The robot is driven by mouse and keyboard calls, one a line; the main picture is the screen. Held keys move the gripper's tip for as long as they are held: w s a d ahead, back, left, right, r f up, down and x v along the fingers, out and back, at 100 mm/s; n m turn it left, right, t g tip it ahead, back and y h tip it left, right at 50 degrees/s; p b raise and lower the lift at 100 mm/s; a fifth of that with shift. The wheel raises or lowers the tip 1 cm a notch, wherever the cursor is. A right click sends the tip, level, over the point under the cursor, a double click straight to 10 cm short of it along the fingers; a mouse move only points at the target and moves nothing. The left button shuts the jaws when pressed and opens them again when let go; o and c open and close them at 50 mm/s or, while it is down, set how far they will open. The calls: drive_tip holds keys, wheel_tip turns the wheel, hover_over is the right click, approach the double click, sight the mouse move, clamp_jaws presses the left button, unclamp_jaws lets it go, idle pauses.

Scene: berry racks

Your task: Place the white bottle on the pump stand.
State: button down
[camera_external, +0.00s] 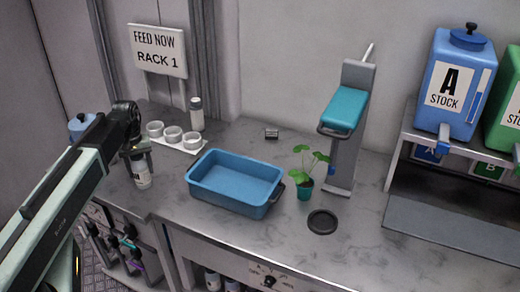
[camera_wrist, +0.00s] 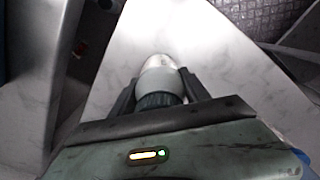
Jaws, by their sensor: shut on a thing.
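My gripper (camera_external: 137,155) is at the left end of the counter, shut on a white bottle (camera_external: 142,176). In the wrist view the bottle (camera_wrist: 157,70) shows between the two dark fingers of my gripper (camera_wrist: 158,88), with a dark ribbed collar nearest the palm. I cannot tell whether its base touches the counter. A grey upright stand with a teal pump lever (camera_external: 344,108) rises at the back right of the counter. A round black disc (camera_external: 322,221) lies flat in front of it.
A blue tub (camera_external: 235,205) lies between my gripper and the stand. A potted seedling (camera_external: 306,188) stands beside the stand. Several white cups (camera_external: 172,134) sit on a strip behind my gripper. A blue stock tank (camera_external: 455,85) stands on a shelf at right.

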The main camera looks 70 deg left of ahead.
drive_tip(key=c, duration=0.5)
unclamp_jaws()
wheel_tip(320, 180, up, 12)
drive_tip(key=p, duration=1.2)
drive_tip(key=shift+r+p, duration=0.25)
drive_tip(key=shift+p, duration=0.1)
drive_tip(key=shift+f, duration=0.15)
